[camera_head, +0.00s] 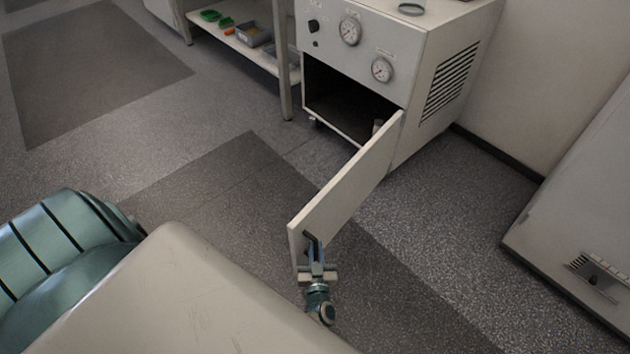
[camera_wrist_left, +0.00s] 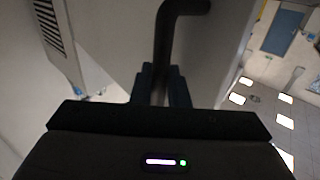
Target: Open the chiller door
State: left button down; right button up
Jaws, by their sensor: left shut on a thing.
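The chiller (camera_head: 440,45) is a white cabinet with two round gauges and a side vent, at the top right of the head view. Its door (camera_head: 348,190) is swung wide open, and the dark inside (camera_head: 345,98) shows. My left gripper (camera_head: 314,252) is at the free edge of the door. In the left wrist view, the gripper's fingers (camera_wrist_left: 161,88) are shut on a dark bent door handle (camera_wrist_left: 168,40). The door panel (camera_wrist_left: 215,45) stands beside the handle there. My right gripper is not in view.
A shelf unit (camera_head: 287,70) with green and orange items and a grey bin (camera_head: 252,34) stands left of the chiller. A pale cabinet (camera_head: 585,230) stands at the right. The floor around the door is clear. A round dish (camera_head: 411,9) lies on the chiller top.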

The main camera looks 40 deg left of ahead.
pick_arm(q)
jog(key=shift+w+d+r, duration=0.1)
jog(key=shift+w+d, duration=0.1)
jog(key=shift+d, duration=0.25)
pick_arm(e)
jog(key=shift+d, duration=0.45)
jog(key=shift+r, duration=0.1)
pick_arm(q)
jog(key=c, duration=1.5)
grip_release()
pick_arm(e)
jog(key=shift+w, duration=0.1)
pick_arm(q)
jog(key=v, duration=1)
jog(key=shift+s+d, duration=0.3)
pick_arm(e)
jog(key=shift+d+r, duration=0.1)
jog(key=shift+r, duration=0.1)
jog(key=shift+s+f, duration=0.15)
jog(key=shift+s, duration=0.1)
